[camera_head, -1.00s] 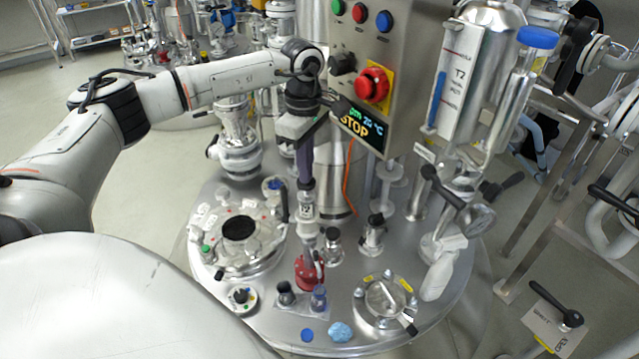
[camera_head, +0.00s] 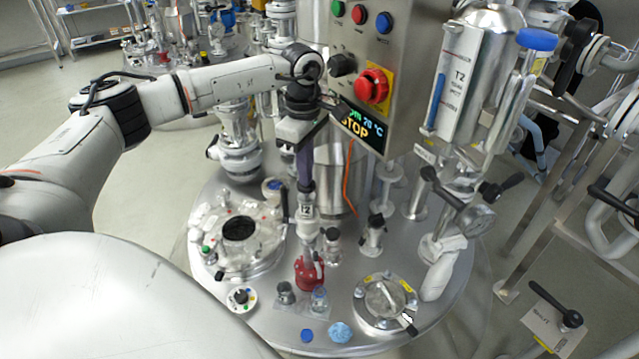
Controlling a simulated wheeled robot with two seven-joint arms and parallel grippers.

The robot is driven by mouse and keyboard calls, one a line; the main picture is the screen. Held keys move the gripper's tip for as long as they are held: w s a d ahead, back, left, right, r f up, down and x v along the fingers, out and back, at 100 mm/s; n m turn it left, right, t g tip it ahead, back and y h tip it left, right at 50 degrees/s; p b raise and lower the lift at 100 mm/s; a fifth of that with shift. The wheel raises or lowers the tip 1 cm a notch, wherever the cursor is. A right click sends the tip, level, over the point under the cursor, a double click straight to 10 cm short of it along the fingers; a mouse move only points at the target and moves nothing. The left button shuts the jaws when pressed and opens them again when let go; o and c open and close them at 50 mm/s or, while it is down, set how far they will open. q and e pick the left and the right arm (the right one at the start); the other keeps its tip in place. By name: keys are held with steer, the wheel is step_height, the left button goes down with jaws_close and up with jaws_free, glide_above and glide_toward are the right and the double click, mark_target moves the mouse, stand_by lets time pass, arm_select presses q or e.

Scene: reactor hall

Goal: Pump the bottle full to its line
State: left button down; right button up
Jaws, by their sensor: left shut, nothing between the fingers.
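A small clear bottle (camera_head: 319,298) stands on a light pad on the steel vessel top, beside a red fitting (camera_head: 309,271). Its line and the level inside it are too small to read. A slim upright column with a T2 label (camera_head: 306,211) rises above the red fitting. My left gripper (camera_head: 305,187) points straight down over this column, shut with nothing between its fingers. Its tips are at or just above the column's top; I cannot tell whether they touch. A small blue disc, perhaps a cap (camera_head: 306,335), lies in front of the bottle. My right gripper is not in view.
A control panel (camera_head: 385,70) with a red button stands close behind my left wrist. A dark-capped fitting (camera_head: 285,293) is left of the bottle. The T2 tank (camera_head: 480,70) stands far right.

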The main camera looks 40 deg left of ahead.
arm_select(q)
steer(key=shift+r+p, duration=1.3)
steer(key=shift+r, duration=0.5)
step_height(320, 180, up, 6)
steer(key=p, duration=0.4)
steer(key=shift+p, duration=0.4)
